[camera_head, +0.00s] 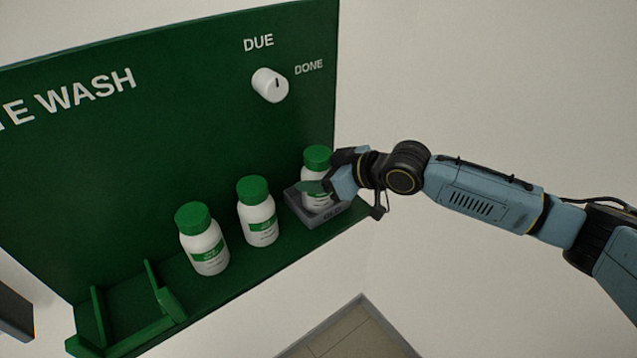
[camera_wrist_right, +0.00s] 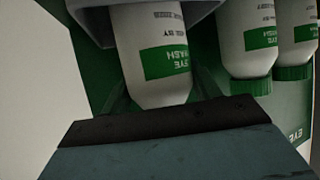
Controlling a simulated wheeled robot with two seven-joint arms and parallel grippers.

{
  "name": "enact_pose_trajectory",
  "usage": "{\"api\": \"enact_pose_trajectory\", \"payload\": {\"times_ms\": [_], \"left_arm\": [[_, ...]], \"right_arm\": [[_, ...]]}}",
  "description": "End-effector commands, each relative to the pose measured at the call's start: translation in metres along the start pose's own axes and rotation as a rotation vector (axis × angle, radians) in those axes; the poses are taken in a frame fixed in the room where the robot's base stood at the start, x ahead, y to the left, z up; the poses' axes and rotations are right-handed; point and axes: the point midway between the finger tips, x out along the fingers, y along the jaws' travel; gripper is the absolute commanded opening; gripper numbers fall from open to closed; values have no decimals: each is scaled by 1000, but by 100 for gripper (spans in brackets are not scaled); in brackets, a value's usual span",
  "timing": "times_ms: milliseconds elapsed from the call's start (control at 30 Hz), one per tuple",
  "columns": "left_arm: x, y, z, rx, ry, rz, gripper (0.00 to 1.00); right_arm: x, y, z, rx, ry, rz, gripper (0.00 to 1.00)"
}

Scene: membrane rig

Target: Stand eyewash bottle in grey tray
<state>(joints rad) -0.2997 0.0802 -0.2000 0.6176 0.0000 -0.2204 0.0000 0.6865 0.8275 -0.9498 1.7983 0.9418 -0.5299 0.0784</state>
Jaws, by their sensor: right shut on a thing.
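The eyewash bottle, white with a green cap (camera_head: 317,157), stands upright at the right end of the green shelf. Its lower part is inside the grey tray (camera_head: 322,225), behind the front wall; whether its base touches the floor is hidden. My right gripper (camera_head: 328,188) reaches in from the right and is shut on this bottle. In the right wrist view the picture is upside down: the bottle (camera_wrist_right: 150,50) is between the fingers (camera_wrist_right: 160,98), with the grey tray (camera_wrist_right: 200,8) around its base. The cap is hidden there. My left gripper is not in view.
Two similar bottles (camera_head: 205,240) (camera_head: 258,212) stand on the shelf to the left of the tray. An empty green holder (camera_head: 125,338) is at the shelf's left end. A white knob (camera_head: 269,85) on the green back panel has its mark pointing up, between DUE and DONE.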

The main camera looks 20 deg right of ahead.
Motion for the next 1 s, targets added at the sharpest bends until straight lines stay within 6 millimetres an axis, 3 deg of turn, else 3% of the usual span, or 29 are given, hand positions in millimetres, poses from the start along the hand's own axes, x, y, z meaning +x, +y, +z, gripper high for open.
{"api": "enact_pose_trajectory", "payload": {"times_ms": [67,433,467,600,1000], "left_arm": [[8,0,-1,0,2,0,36],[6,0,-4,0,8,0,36],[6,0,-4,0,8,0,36],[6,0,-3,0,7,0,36],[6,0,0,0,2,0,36]], "right_arm": [[3,0,1,-3,7,0,29],[4,0,2,-2,5,-1,29],[4,0,3,-1,3,-1,65],[4,0,3,-1,3,-1,83],[-2,0,1,-2,3,0,84]]}}
